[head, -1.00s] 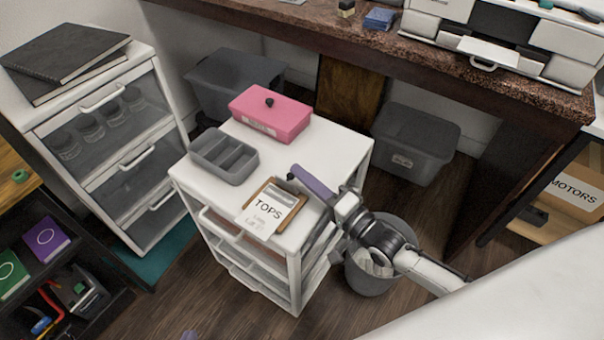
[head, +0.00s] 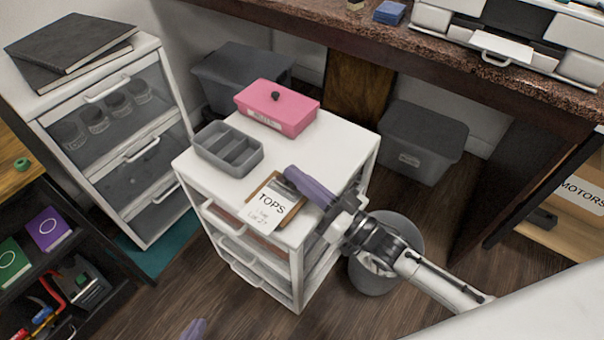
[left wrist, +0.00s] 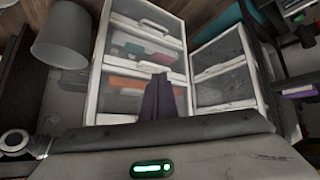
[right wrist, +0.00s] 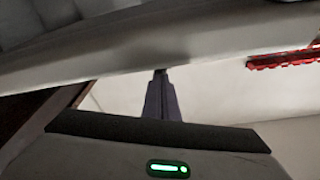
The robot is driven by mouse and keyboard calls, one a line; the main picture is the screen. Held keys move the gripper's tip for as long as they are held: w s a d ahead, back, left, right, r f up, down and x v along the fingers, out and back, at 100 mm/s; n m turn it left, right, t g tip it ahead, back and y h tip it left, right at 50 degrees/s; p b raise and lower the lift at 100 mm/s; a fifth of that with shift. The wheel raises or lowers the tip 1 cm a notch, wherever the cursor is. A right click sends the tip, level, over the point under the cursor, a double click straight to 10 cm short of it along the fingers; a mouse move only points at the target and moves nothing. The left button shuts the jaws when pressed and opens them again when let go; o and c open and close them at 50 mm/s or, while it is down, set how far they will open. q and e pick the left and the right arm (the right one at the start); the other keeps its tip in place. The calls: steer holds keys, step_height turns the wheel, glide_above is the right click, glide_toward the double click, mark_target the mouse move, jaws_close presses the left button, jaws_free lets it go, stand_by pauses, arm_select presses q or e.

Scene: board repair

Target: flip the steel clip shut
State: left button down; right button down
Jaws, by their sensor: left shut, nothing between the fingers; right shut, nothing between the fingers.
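A brown clipboard (head: 253,195) lies on the white drawer unit's top, near its front right edge. The steel clip (head: 284,190) is a small dark grey patch at the board's upper edge, partly hidden by my right gripper. I cannot tell its angle. My right gripper (head: 291,171) is shut and empty, its purple fingers just above and beside the clip; contact is unclear. Its fingers also show in the right wrist view (right wrist: 161,90). My left gripper (head: 194,330) is shut and empty, low at the bottom edge, away from the clipboard.
A grey divided tray (head: 229,164) and a pink lidded box (head: 277,108) stand behind the clipboard on the same top. A grey bin (head: 408,232) stands on the floor at right, beneath my right arm. A second drawer unit (head: 165,62) stands at left.

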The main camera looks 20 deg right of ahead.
steer(key=shift+s+a+n+y, duration=0.15)
steer(key=shift+n+y, duration=0.25)
steer(key=shift+n, duration=0.5)
step_height(320, 180, up, 4)
steer(key=p, duration=0.3)
steer(key=shift+a+f, duration=0.1)
steer(key=shift+a, duration=0.05)
steer(key=shift+r+p, duration=0.2)
steer(key=shift+p, duration=0.4)
steer(key=v, duration=0.9)
steer(key=shift+d+f+b, duration=0.15)
steer(key=shift+d+b, duration=0.2)
steer(key=shift+d, duration=0.1)
steer(key=shift+s, duration=0.1)
